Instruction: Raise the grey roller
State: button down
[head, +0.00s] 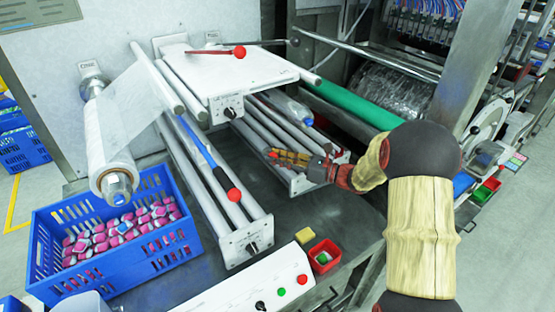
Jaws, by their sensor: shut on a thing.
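Several grey rollers lie side by side in the low frame right of centre in the head view, and a grey roller (262,140) there runs up to my gripper (272,154). My gripper reaches in from the right, with its yellowish fingers pointing left.
A white plate (235,75) sits above the rollers on the left. Levers with red balls (239,52) and (234,195) stick out nearby. A green roller (350,105) lies behind my gripper. A blue crate (50,285) of pink packets stands at left; a red box (312,262) is in front.

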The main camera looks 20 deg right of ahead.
jog(key=c, duration=1.5)
grip_release()
jog(key=v, duration=1.2)
